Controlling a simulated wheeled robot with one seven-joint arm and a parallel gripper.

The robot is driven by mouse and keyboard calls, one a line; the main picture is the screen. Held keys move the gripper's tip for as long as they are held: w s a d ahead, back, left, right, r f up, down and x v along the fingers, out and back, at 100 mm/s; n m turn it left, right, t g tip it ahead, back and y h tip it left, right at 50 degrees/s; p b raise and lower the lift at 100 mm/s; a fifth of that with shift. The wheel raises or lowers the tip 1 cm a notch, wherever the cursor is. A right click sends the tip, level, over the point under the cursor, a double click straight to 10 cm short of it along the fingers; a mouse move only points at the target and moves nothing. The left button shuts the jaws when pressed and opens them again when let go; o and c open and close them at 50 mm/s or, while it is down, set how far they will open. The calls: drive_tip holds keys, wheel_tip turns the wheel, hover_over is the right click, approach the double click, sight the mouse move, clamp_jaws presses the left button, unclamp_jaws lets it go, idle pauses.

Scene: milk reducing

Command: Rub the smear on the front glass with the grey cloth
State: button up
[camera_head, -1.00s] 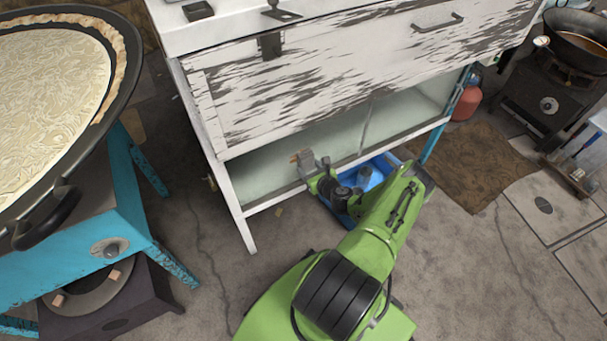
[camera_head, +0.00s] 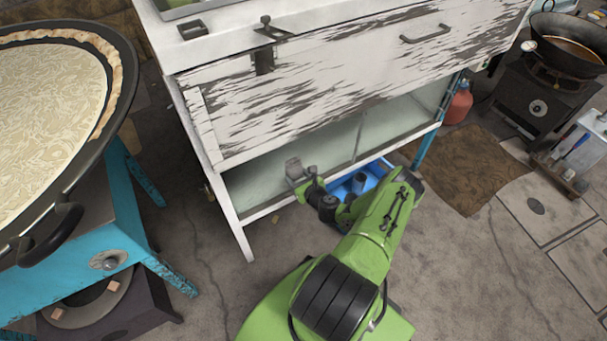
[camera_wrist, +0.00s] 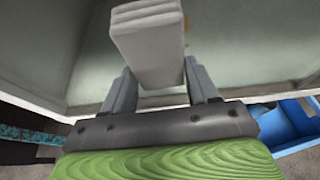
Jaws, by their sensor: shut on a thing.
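My gripper (camera_head: 303,184) is shut on the grey cloth (camera_head: 293,168), a folded pad that also shows between the fingers in the wrist view (camera_wrist: 150,45). The cloth is in front of the front glass (camera_head: 385,122), the pale panel in the lower part of the white cabinet. I cannot tell whether it touches the glass. In the wrist view a small brownish patch (camera_wrist: 188,40), which looks like part of the smear, shows at the cloth's right edge. The cloth hides what lies behind it. No smear can be made out in the head view.
A blue bin (camera_head: 372,176) stands on the floor just right of my gripper. The peeling white cabinet (camera_head: 300,100) rises above the glass. A large pan (camera_head: 122,75) on a blue stand is at the left. A brown mat (camera_head: 470,165) lies at the right.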

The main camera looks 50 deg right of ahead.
drive_tip(key=shift+w+a+r+p, duration=0.1)
drive_tip(key=shift+w+a+p, duration=0.2)
drive_tip(key=shift+a, duration=0.65)
drive_tip(key=shift+w+a+p, duration=0.2)
drive_tip(key=shift+w+a, duration=0.1)
drive_tip(key=shift+a, duration=0.6)
drive_tip(key=shift+r+p, duration=0.8)
drive_tip(key=shift+r, duration=0.05)
drive_tip(key=shift+s+d+f+b, duration=0.1)
drive_tip(key=shift+s+d+b, duration=0.2)
drive_tip(key=shift+d, duration=0.4)
drive_tip(key=shift+s+d+f+b, duration=0.1)
drive_tip(key=shift+d+b, duration=0.3)
drive_tip(key=shift+d, duration=0.25)
drive_tip(key=d, duration=0.1)
drive_tip(key=s+d+b, duration=0.1)
drive_tip(key=d, duration=0.2)
drive_tip(key=shift+s+d+r+b, duration=0.1)
drive_tip(key=shift+s+d+b, duration=0.15)
drive_tip(key=shift+d+b, duration=0.1)
drive_tip(key=s+a+p, duration=0.1)
drive_tip(key=s, duration=0.4)
drive_tip(key=shift+s+a, duration=0.4)
drive_tip(key=shift+s+a+p, duration=0.2)
drive_tip(key=shift+s+p, duration=0.1)
drive_tip(key=shift+s, duration=0.45)
drive_tip(key=shift+s+a+p, duration=0.2)
drive_tip(key=shift+s+p, duration=0.1)
drive_tip(key=shift+s, duration=0.4)
